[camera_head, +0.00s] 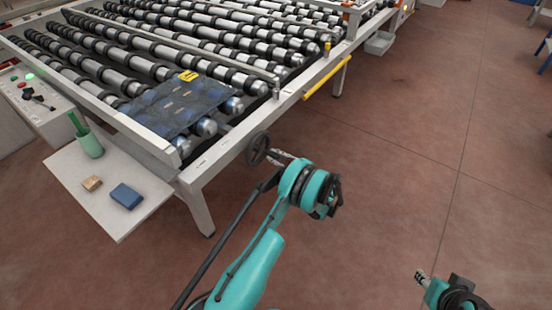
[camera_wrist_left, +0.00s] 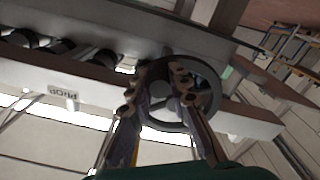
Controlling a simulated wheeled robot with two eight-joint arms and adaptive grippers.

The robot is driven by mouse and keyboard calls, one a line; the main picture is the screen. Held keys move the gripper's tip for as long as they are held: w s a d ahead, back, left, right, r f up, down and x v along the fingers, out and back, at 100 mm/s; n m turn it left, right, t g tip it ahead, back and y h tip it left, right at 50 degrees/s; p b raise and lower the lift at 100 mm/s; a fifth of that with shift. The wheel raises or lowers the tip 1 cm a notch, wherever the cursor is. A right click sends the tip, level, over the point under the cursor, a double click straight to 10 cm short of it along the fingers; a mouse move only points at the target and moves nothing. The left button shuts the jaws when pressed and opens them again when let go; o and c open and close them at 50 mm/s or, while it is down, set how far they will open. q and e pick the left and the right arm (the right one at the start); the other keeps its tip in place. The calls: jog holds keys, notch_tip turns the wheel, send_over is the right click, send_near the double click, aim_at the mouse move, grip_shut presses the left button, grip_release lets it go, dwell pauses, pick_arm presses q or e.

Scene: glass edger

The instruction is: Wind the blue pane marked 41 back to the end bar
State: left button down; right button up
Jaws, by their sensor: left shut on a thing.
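The blue see-through pane (camera_head: 165,108) lies flat on the near end of the rollers, with a yellow label (camera_head: 188,76) at its far edge; its number is too small to read. A pale bar (camera_head: 128,127) runs along its left edge. A dark handwheel (camera_head: 252,148) sits at the table's near corner, right of the pane. My left gripper (camera_head: 274,157) is shut on the handwheel; the left wrist view shows its fingers (camera_wrist_left: 165,75) across the wheel's rim (camera_wrist_left: 213,88). My right gripper (camera_head: 420,277) is apart at lower right, its jaw opening unclear.
A side shelf (camera_head: 105,205) holds a green cup (camera_head: 91,146), a blue block (camera_head: 126,196) and a tan block (camera_head: 92,183). A control panel (camera_head: 30,95) stands at left. A yellow handle (camera_head: 328,80) runs along the table's side.

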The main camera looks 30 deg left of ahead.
pick_arm(q)
jog(key=shift+w+r+n, duration=0.15)
jog(key=shift+w+n, duration=0.05)
jog(key=shift+n, duration=0.2)
jog(key=c, duration=1.4)
grip_release()
jog(key=d, duration=0.8)
jog(key=s+d, duration=0.1)
jog(key=d, duration=0.3)
